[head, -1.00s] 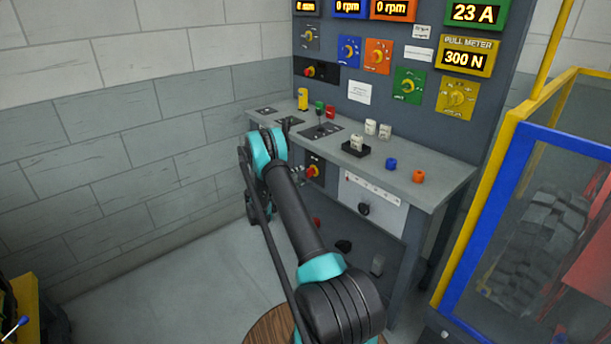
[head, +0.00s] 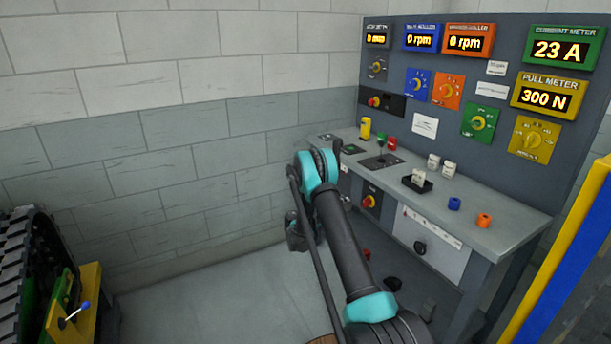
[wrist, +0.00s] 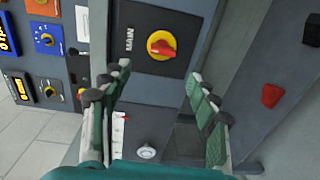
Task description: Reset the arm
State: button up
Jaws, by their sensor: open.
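My gripper (wrist: 160,75) is open in the wrist view, its two green-padded fingers wide apart with nothing between them. Past the fingertips is a black plate marked MAIN with a red-and-yellow rotary switch (wrist: 162,46). The fingers look apart from it. In the head view my arm reaches forward and bends down beside the bench, and the gripper is mostly hidden behind the arm. The same switch shows in the head view (head: 369,201) on the bench front, just right of my arm.
The control bench (head: 500,225) carries knobs, coloured caps and a small black tray (head: 417,184). Displays above read 23 A and 300 N. A yellow-and-blue frame (head: 560,260) stands at right. A tracked carrier (head: 25,265) is at far left. Floor left of my arm is clear.

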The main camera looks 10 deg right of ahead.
jog(key=s+a+r+m+g+y, duration=0.1)
jog(key=s+r+y, duration=0.3)
jog(key=s+r, duration=0.4)
jog(key=s+r+m+g+y, duration=0.1)
jog(key=s+r+y, duration=0.35)
jog(key=s, duration=0.65)
jog(key=s+a+m+y, duration=0.1)
jog(key=s+a+y, duration=0.3)
jog(key=s, duration=1)
jog(key=s+a+f+y, duration=0.1)
jog(key=s+a+y, duration=0.3)
jog(key=s+a, duration=0.5)
jog(key=s, duration=0.6)
jog(key=shift+a+f+m, duration=0.15)
jog(key=shift+f+m, duration=0.1)
jog(key=shift+m, duration=0.15)
